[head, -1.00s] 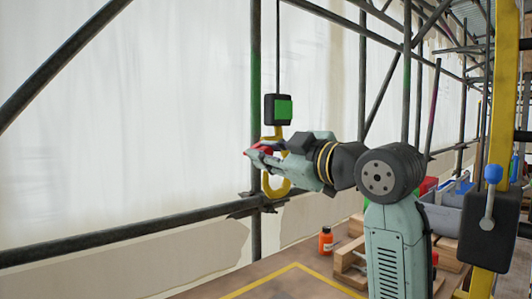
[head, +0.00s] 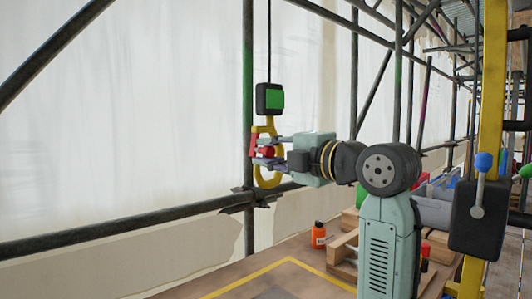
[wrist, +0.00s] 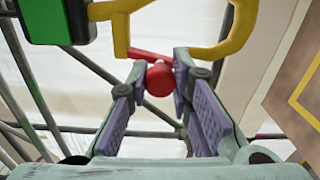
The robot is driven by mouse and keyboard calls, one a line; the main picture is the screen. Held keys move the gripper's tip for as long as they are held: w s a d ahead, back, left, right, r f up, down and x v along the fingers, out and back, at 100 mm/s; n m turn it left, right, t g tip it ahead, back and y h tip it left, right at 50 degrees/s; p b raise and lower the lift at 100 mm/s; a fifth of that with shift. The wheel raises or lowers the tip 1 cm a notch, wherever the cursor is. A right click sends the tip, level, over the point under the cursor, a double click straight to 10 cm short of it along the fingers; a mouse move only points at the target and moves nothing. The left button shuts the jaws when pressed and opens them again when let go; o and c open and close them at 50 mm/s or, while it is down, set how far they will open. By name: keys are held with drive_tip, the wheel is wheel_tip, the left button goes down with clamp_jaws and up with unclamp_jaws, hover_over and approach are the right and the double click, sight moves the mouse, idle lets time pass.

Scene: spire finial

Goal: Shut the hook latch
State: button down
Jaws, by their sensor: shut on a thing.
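A yellow hook (head: 267,181) hangs under a black and green block (head: 270,98) on a cable. Its red latch (head: 252,144) shows at the left of the hook. My gripper (head: 268,152) is at the hook's opening, its fingers closed around the latch's round red knob. In the wrist view the knob (wrist: 159,80) sits between the purple finger pads. There the red bar runs from the yellow stem (wrist: 121,36) across toward the hook's other end. A fingertip covers that end, so I cannot tell whether the bar touches it.
A dark scaffold pole (head: 249,70) stands just behind the hook, and a horizontal pole (head: 110,227) crosses below. An orange bottle (head: 318,235) and wooden blocks stand on the bench (head: 225,278). A yellow post with a lever box (head: 478,215) is at the right.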

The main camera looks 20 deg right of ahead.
drive_tip(key=shift+w+d+f+n, duration=0.1)
drive_tip(key=shift+d+n, duration=0.3)
drive_tip(key=shift+n, duration=0.7)
drive_tip(key=c, duration=1.4)
unclamp_jaws()
drive_tip(key=v, duration=1.2)
